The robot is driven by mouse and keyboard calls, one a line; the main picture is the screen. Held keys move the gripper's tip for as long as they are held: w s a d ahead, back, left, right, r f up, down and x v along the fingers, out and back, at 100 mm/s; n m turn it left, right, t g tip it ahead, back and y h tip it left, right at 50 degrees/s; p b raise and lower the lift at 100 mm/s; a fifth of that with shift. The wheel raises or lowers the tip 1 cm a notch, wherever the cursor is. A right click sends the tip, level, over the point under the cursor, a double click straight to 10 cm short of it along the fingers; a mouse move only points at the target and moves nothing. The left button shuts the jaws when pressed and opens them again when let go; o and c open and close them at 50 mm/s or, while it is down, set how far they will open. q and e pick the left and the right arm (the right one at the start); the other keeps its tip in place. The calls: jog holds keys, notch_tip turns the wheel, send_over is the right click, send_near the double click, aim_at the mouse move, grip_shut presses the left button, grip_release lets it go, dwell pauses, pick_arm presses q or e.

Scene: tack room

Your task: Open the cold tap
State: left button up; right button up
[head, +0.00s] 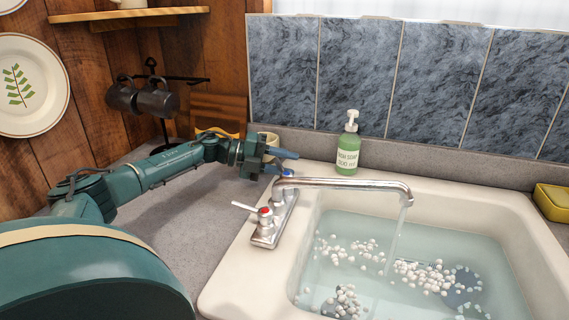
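The chrome faucet (340,184) stands at the sink's left rim, its spout reaching right over the basin. A thin stream of water (395,238) falls from the spout. The cold tap (287,173), marked blue, is at the far end of the faucet base, partly hidden by my gripper. The hot tap (264,213), marked red, is at the near end, its lever pointing left. My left gripper (287,162) is at the cold tap, its fingers apart and pointing right. I cannot tell whether they touch the cold lever. My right gripper is out of view.
The sink (231,272) holds water, white foam beads and sunken dishes. A green soap bottle (347,150) stands behind the faucet. A yellow sponge holder (553,203) is at the right. Mugs (156,98) hang on a dark stand behind my arm. The counter (200,215) left of the faucet is clear.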

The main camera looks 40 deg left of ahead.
pick_arm(q)
jog(key=shift+s, duration=0.1)
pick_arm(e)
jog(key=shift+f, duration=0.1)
pick_arm(q)
jog(key=shift+s+a, duration=0.15)
jog(key=shift+a, duration=0.15)
jog(key=b+v, duration=0.3)
jog(key=v, duration=0.9)
jog(key=shift+s+r, duration=0.15)
jog(key=shift+r, duration=0.05)
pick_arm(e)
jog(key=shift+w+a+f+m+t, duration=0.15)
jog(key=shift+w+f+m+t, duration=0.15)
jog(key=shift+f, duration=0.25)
pick_arm(q)
jog(key=shift+a, duration=0.1)
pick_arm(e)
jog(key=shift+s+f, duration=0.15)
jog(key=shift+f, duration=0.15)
